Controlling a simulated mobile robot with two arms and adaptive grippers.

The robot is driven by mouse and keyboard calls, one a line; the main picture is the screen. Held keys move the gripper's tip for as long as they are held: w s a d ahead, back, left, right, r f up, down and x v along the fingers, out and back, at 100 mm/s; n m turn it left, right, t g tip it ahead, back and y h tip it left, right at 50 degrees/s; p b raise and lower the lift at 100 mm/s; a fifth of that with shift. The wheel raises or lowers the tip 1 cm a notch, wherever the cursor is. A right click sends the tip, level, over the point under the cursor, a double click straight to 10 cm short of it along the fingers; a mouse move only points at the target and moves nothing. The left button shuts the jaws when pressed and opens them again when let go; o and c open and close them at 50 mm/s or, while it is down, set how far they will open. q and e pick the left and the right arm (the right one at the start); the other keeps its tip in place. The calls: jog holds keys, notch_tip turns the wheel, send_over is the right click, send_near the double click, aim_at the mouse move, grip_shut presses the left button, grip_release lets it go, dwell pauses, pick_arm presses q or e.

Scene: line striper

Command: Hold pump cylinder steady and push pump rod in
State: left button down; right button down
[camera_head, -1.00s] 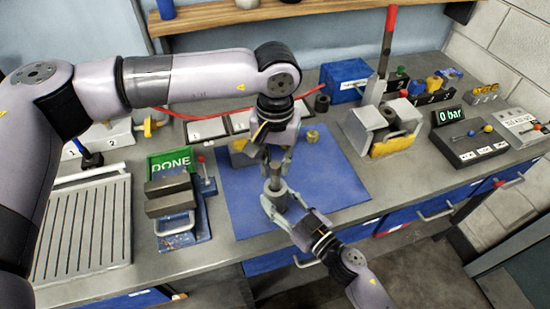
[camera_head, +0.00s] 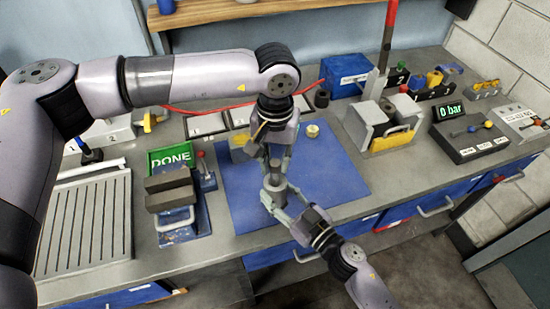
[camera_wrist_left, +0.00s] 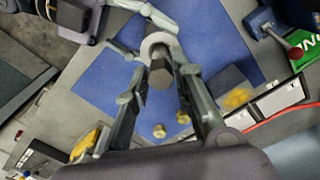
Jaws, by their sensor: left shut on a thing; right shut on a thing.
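The grey pump cylinder (camera_head: 276,187) stands over the front part of the blue mat. My right gripper (camera_head: 274,196) is shut around it from the front. It also shows as a pale ring (camera_wrist_left: 158,44) in the left wrist view, with my right gripper's fingers beside it. My left gripper (camera_head: 277,163) points down from above, shut on the dark pump rod (camera_wrist_left: 160,74). The rod lines up with the cylinder's opening. How deep the rod sits inside is hidden by the fingers.
A small brass part (camera_head: 312,131) and a grey-yellow block (camera_head: 240,150) lie on the blue mat (camera_head: 335,185). A vise-like stand (camera_head: 172,205) is at left, near the green DONE sign (camera_head: 170,159). A gauge box reads 0 bar (camera_head: 450,112).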

pick_arm(q)
jog(key=c, duration=1.3)
grip_release()
jog(key=shift+f, duration=0.1)
jog(key=shift+o, duration=0.5)
jog(key=shift+o, duration=1.1)
jog(key=shift+r, duration=3.55)
pick_arm(e)
jog(key=c, duration=0.8)
grip_release()
